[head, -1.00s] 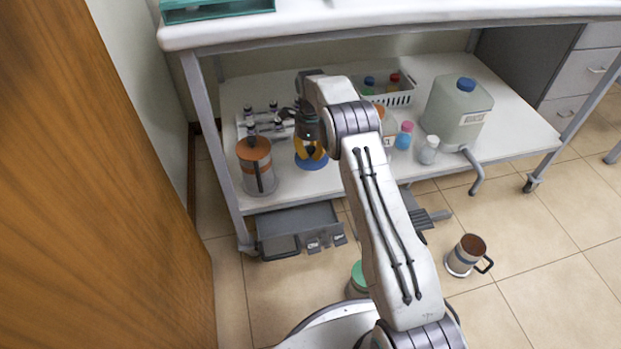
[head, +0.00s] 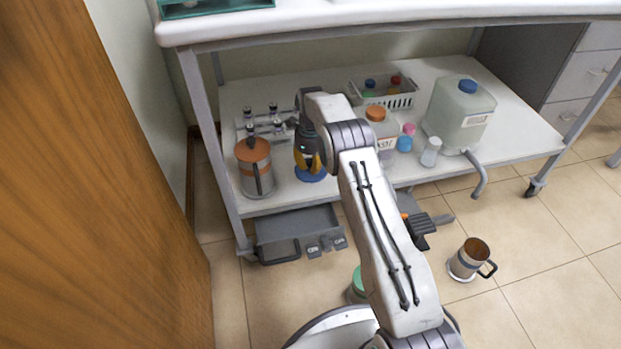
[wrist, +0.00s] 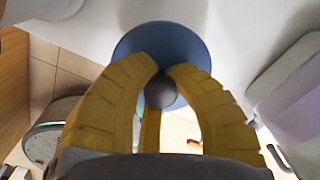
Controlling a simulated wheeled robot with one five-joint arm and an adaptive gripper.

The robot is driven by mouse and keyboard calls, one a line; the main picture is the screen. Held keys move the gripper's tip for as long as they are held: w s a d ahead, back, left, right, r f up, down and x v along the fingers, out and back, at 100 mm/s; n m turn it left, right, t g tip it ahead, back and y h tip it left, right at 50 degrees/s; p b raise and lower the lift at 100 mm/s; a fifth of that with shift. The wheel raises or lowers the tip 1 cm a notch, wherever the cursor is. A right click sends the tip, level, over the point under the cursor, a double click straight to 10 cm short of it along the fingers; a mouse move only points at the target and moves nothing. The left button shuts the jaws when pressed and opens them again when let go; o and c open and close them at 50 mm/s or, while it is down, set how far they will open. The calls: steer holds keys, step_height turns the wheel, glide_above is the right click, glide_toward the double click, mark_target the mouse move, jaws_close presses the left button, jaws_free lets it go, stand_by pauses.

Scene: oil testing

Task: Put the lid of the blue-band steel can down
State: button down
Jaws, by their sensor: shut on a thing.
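The blue lid (head: 311,176) is a round disc, seen over the lower shelf near its front edge. In the wrist view the lid (wrist: 190,40) has a grey knob (wrist: 161,91). My gripper (head: 309,164) is shut on that knob, its yellow fingers (wrist: 163,75) around it. The lid looks level and very close to the shelf; I cannot tell whether it touches. The blue-band steel can (head: 468,261) stands upright and open on the floor at the right, with brown inside and a dark handle.
An orange-lidded steel can (head: 254,167) stands left of the lid on the shelf (head: 233,110). Behind are a rack of vials (head: 274,125) and a white basket (head: 396,101). An orange-capped bottle (head: 381,130), small bottles and a large jug (head: 459,115) stand to the right.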

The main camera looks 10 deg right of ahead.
mark_target(311, 177)
steer(key=shift+f+b, duration=0.95)
steer(key=shift+f, duration=1.35)
steer(key=shift+f, duration=0.2)
steer(key=c, duration=1.2)
jaws_free()
steer(key=shift+s, duration=0.1)
steer(key=shift+o, duration=0.2)
step_height(311, 177, up, 12)
steer(key=p, duration=0.4)
steer(key=shift+r+p, duration=0.2)
steer(key=shift+p, duration=0.1)
steer(key=shift+s, duration=0.1)
